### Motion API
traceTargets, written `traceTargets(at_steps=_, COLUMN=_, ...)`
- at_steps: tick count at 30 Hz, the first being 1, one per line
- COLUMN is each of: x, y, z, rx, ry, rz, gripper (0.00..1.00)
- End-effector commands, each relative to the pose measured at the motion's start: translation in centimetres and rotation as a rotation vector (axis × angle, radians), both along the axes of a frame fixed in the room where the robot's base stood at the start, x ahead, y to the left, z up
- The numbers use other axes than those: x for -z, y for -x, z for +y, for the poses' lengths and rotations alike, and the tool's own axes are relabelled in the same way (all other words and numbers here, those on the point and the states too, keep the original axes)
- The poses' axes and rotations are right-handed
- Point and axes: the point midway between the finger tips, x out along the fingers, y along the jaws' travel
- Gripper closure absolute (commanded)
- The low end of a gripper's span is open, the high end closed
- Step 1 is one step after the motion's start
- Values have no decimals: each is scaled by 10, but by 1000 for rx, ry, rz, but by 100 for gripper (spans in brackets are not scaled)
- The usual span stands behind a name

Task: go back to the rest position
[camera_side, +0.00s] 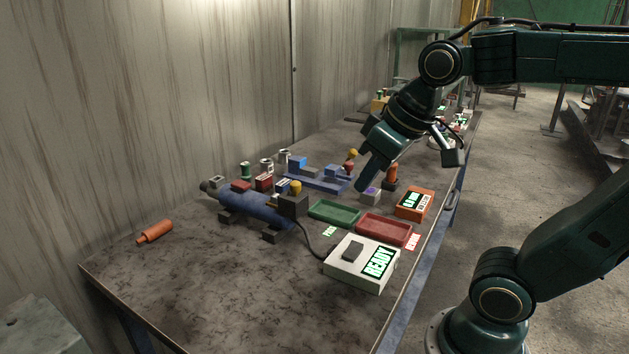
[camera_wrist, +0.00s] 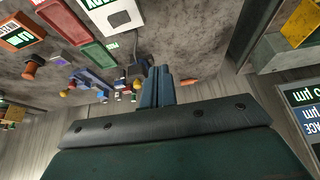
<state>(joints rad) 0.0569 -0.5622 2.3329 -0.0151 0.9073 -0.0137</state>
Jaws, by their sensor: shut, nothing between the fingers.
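My gripper (camera_side: 366,180) hangs over the right side of the workbench (camera_side: 200,277) in the side view, its fingers pointing down and to the left. In the wrist view the fingers of my gripper (camera_wrist: 157,74) are close together with nothing between them. The fingertips appear above the bench items, close to a small grey block with a purple top (camera_side: 371,196). From this angle I cannot tell the exact height.
A blue motor-like machine (camera_side: 250,207), a green tray (camera_side: 334,212), a red tray (camera_side: 384,229), a white READY box (camera_side: 348,272) and an orange display box (camera_side: 414,203) stand on the bench. An orange cylinder (camera_side: 155,232) lies left. The front left bench is clear.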

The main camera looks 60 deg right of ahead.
Motion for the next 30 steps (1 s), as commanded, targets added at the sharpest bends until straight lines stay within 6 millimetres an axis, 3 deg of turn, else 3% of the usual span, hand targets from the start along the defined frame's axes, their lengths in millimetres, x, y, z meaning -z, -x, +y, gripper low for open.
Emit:
traceTargets(at_steps=3, x=11, y=24, z=6, rx=-15, ry=-1, rz=-15, gripper=100)
traceTargets(at_steps=9, x=25, y=47, z=10, rx=-27, ry=-2, rz=-26, gripper=100)
traceTargets(at_steps=30, x=29, y=52, z=10, rx=-30, ry=-3, rz=-28, gripper=100)
